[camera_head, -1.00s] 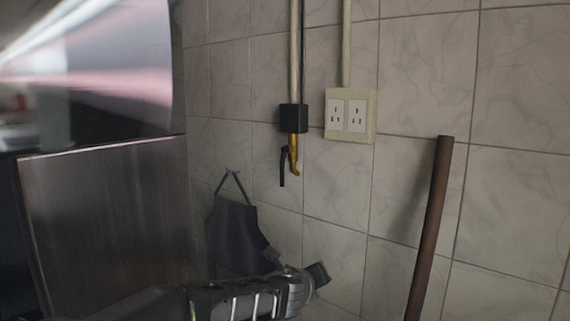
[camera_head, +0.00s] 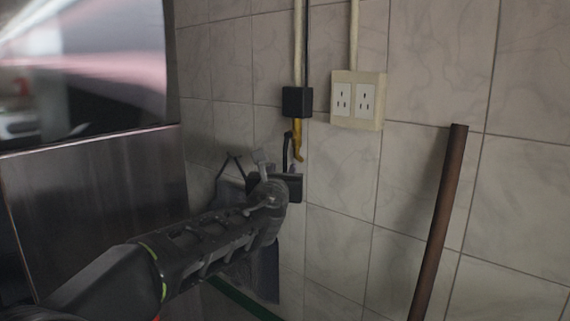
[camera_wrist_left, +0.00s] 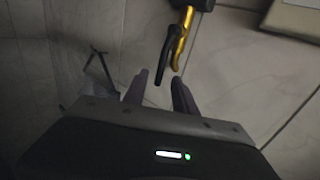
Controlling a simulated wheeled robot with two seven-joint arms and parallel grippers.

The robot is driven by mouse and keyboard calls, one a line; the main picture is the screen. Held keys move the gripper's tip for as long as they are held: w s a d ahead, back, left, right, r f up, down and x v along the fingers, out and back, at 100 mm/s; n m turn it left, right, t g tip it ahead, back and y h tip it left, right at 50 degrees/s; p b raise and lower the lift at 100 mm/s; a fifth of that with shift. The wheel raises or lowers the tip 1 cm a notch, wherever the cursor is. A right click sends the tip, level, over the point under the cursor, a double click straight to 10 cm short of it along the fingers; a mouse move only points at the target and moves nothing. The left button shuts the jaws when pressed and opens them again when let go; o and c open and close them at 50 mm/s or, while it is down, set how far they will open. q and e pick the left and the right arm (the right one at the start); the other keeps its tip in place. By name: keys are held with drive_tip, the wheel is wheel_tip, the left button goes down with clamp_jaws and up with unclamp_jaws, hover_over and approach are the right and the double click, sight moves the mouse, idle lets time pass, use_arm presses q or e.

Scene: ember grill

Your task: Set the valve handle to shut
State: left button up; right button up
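The valve handle (camera_head: 286,150) is a thin black lever hanging steeply down beside a yellow pipe end (camera_head: 299,140) below a black box on the wall. In the left wrist view the handle (camera_wrist_left: 164,57) slants down, with its lower end appearing between my fingertips. My left gripper (camera_head: 290,172) is just below the handle in the head view. In the left wrist view my left gripper (camera_wrist_left: 159,80) has its two fingers apart, one on each side of the lever's lower end. I cannot tell whether they touch it. My right gripper is out of view.
A black box (camera_head: 297,102) holds the pipe above the handle. A cream double socket (camera_head: 358,99) is to its right. A dark apron (camera_head: 264,272) hangs behind my left arm. A brown pole (camera_head: 440,220) stands at right; a metal cabinet (camera_head: 95,205) is at left.

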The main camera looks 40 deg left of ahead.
sight(285, 165)
use_arm(q)
drive_tip(key=p+x, duration=0.1)
drive_tip(key=x, duration=0.4)
drive_tip(key=shift+w+a, duration=0.15)
drive_tip(key=shift+w, duration=0.1)
clamp_jaws()
idle(1.2)
